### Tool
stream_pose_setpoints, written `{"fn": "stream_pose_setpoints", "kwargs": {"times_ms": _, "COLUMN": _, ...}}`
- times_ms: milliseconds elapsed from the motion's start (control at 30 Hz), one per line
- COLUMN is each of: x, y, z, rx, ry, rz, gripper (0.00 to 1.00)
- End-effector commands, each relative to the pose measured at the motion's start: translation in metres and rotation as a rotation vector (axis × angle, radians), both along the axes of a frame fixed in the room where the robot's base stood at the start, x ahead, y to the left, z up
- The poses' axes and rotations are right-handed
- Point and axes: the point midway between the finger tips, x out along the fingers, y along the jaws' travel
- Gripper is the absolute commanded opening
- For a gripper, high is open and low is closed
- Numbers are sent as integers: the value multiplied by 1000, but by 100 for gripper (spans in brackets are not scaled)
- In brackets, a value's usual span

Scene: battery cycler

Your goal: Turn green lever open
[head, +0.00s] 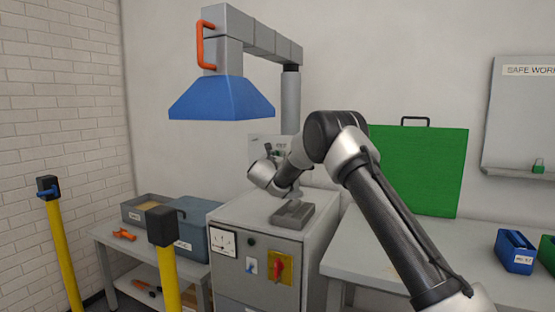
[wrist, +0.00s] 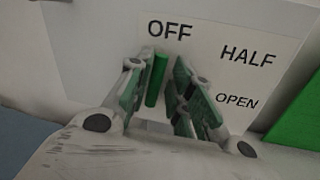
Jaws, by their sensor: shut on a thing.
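The green lever (wrist: 155,78) stands upright in the wrist view, its top end just below and left of the word OFF on a white label plate (wrist: 222,48). HALF and OPEN are printed further right and lower on the plate. My gripper (wrist: 160,92) has its fingers on both sides of the lever and is shut on it. The lever's lower part is hidden by my gripper. In the head view, my gripper is small in front of the label plate (head: 257,143) on the wall, and the lever cannot be made out clearly.
Below my arm stands a grey cabinet (head: 228,282) with a gauge and a red rotary switch (head: 281,267). A blue hood (head: 222,99) hangs above left. A green board (head: 430,170) and a workbench (head: 365,245) are on the right. Yellow posts (head: 62,250) stand at left.

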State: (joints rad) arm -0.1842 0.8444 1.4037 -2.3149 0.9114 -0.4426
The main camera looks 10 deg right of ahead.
Motion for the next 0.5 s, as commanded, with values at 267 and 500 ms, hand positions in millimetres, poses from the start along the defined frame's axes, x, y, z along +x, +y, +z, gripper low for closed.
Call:
{"fn": "stream_pose_setpoints", "kwargs": {"times_ms": 267, "x": -3, "y": 0, "z": -3, "rx": 199, "ry": -145, "rz": 8, "gripper": 0}}
{"fn": "stream_pose_setpoints", "kwargs": {"times_ms": 500, "x": -6, "y": -3, "z": -6, "rx": 384, "ry": -280, "rz": 9, "gripper": 0}}
